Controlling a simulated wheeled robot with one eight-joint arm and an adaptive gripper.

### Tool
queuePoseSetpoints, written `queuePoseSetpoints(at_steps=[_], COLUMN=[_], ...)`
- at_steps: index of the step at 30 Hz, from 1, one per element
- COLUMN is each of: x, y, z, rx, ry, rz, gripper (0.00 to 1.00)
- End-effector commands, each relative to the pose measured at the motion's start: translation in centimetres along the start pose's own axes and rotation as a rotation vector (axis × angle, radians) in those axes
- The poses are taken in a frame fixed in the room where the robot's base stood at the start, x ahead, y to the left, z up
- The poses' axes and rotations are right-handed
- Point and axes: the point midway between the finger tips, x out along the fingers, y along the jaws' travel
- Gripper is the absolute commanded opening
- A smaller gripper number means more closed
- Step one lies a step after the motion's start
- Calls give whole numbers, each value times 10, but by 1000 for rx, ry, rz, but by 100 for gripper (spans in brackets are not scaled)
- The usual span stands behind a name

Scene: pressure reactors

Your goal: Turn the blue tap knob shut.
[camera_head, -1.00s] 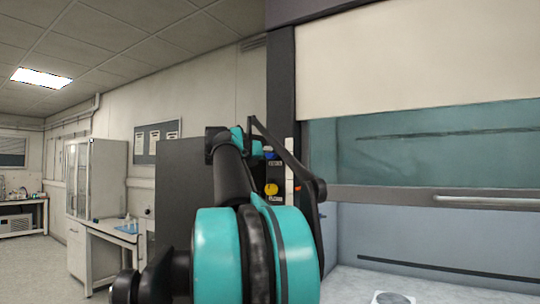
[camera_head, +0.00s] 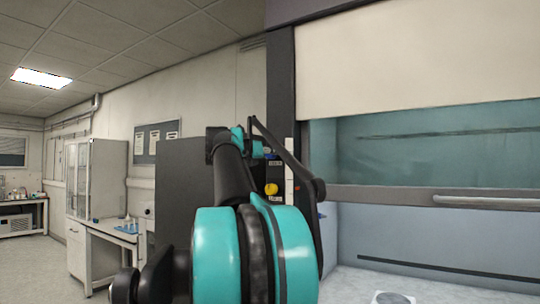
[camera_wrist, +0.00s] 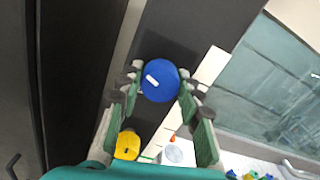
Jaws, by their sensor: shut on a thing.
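The blue tap knob (camera_wrist: 160,80) is round with a short white mark, which runs slantwise from upper left to lower right in the wrist view. My gripper (camera_wrist: 160,88) has one finger at each side of the knob and is shut on it. In the head view the blue knob (camera_head: 272,156) is mostly hidden behind my arm, on the dark post beside the fume hood.
A yellow knob (camera_wrist: 127,145) sits close to the blue one, and it also shows in the head view (camera_head: 271,189). The hood's glass sash (camera_head: 430,150) is to the right. A white cabinet (camera_head: 95,180) and a bench stand far left.

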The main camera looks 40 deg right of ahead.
Motion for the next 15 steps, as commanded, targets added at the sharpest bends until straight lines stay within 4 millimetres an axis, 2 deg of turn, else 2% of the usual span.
queuePoseSetpoints(at_steps=[8, 15], x=[0, 0], y=[0, 0], z=[0, 0], rx=[147, 365], ry=[0, 0], rz=[0, 0], gripper=[6, 6])
